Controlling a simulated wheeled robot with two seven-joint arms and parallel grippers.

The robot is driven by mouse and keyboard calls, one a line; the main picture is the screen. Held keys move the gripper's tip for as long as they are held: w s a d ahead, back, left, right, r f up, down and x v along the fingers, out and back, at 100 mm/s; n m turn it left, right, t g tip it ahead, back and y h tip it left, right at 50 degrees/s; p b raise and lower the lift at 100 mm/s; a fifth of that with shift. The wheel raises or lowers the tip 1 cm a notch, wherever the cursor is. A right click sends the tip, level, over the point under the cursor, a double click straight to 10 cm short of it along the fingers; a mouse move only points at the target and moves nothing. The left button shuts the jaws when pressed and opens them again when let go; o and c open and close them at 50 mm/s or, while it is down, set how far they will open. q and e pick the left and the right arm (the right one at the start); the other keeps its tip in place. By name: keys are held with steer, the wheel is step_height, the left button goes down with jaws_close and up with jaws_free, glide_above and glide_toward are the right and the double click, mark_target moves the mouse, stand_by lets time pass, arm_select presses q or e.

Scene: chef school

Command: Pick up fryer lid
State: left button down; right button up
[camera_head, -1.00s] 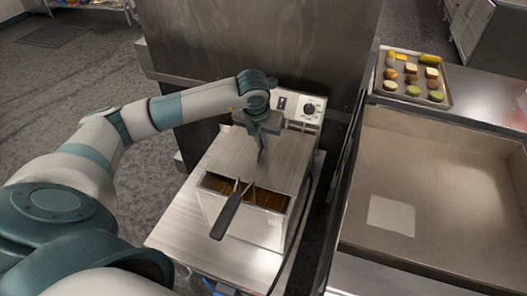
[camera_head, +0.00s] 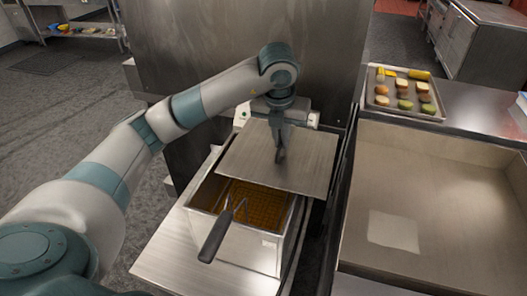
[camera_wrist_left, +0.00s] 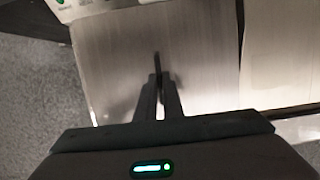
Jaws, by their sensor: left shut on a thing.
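The fryer lid (camera_head: 270,165) is a flat metal plate, held raised above the fryer (camera_head: 252,248) and covering part of it in the head view. My left gripper (camera_head: 280,155) points down at the middle of the lid and is shut on its handle, which the fingers mostly hide. In the left wrist view the lid (camera_wrist_left: 195,75) lies below my left gripper (camera_wrist_left: 158,78), with the thin dark handle between the fingertips. The fryer's front part is open, showing a basket (camera_head: 255,203) in amber oil. My right gripper is not in view.
The basket's black handle (camera_head: 216,236) sticks out toward the front. A large metal basin (camera_head: 440,200) stands right of the fryer. Behind it is a tray (camera_head: 437,116) with several food pieces. A steel panel (camera_head: 240,50) rises close behind the arm.

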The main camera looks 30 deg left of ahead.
arm_select(q)
steer(key=shift+w+d+r+b, duration=0.3)
steer(key=shift+d+r, duration=0.4)
steer(key=shift+d, duration=0.3)
steer(key=shift+w+d+r+b, duration=0.25)
steer(key=shift+d+r, duration=0.4)
steer(key=shift+d, duration=0.35)
